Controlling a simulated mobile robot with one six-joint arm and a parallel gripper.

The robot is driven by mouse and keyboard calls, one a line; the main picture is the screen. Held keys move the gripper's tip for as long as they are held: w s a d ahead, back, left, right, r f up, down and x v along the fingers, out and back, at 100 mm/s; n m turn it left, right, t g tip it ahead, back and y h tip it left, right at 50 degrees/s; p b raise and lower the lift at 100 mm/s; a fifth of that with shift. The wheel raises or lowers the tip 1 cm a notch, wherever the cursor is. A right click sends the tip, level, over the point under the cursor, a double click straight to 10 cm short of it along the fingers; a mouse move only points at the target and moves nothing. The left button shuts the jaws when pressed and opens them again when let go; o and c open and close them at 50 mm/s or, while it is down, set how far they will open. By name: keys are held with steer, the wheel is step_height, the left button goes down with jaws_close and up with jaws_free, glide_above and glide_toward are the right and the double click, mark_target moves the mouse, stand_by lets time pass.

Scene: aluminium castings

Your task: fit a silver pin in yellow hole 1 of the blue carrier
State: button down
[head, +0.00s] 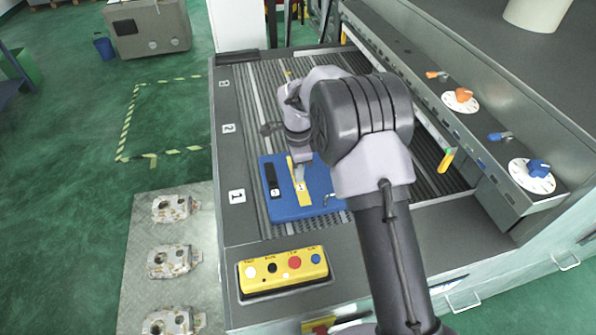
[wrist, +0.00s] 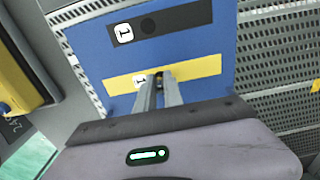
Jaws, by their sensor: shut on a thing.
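The blue carrier (head: 290,211) lies flat on the grey slotted bed; it also fills the upper part of the wrist view (wrist: 190,57). It bears a black strip (head: 272,180) and a yellow strip (head: 305,198), each with a white label 1. In the wrist view, the yellow strip (wrist: 205,80) has a dark spot at the fingertips, beside its label. My gripper (wrist: 158,84) is shut on the silver pin over this spot. The pin is mostly hidden between the fingers; I cannot tell whether its tip is in the hole. In the head view my gripper (head: 299,178) is above the yellow strip.
A yellow button box (head: 283,270) stands in front of the bed. A panel with dials (head: 531,176) rises at the right. Aluminium castings (head: 174,261) lie on a plate at the left. A small dark hook-like thing (head: 328,199) shows at the carrier's right side.

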steer(key=c, duration=1.5)
jaws_free()
steer(key=shift+f, duration=0.15)
step_height(320, 180, up, 13)
steer(key=p, duration=0.2)
steer(key=s+d+r+n+t+y, duration=0.15)
steer(key=s+d+r+n, duration=0.25)
steer(key=s+r, duration=0.55)
steer(key=s+d+r+n+t, duration=0.1)
steer(key=s+n, duration=0.1)
steer(key=s, duration=0.5)
steer(key=s+d+r+n+t, duration=0.1)
steer(key=s+n+t, duration=0.1)
steer(key=s, duration=0.6)
steer(key=s+d+r+n+t, duration=0.1)
steer(key=s+d+n, duration=0.1)
steer(key=s, duration=0.5)
steer(key=shift+s+n+y, duration=0.25)
steer(key=shift+s+n, duration=0.05)
steer(key=shift+n, duration=0.4)
